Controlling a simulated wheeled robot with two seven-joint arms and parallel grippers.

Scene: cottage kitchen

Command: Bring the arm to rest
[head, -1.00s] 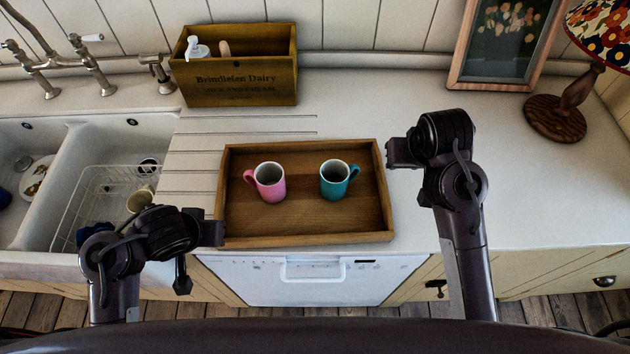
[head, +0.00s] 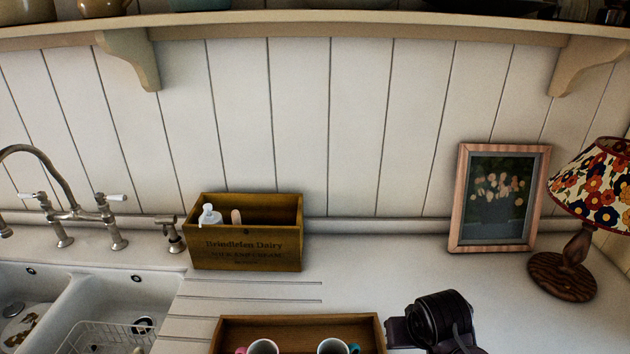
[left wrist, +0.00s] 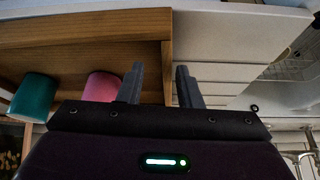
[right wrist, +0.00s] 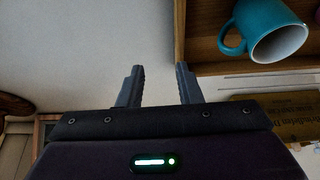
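My right gripper (right wrist: 160,85) is open with nothing between its fingers; in the right wrist view the tray's edge lies just beyond one finger. In the head view only part of my right arm shows at the bottom, and my left arm is out of the picture. My left gripper (left wrist: 157,85) is open and empty at the tray's other end. The wooden tray (head: 300,322) is cut off by the head view's lower edge. It holds a pink mug (left wrist: 101,87) and a teal mug (right wrist: 262,32).
A wooden dairy box (head: 247,256) with a white-topped bottle stands behind the tray. The sink (head: 110,300) and taps are at left. A picture frame (head: 455,200) and a flowered lamp (head: 563,277) stand at right. A shelf (head: 330,24) runs above.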

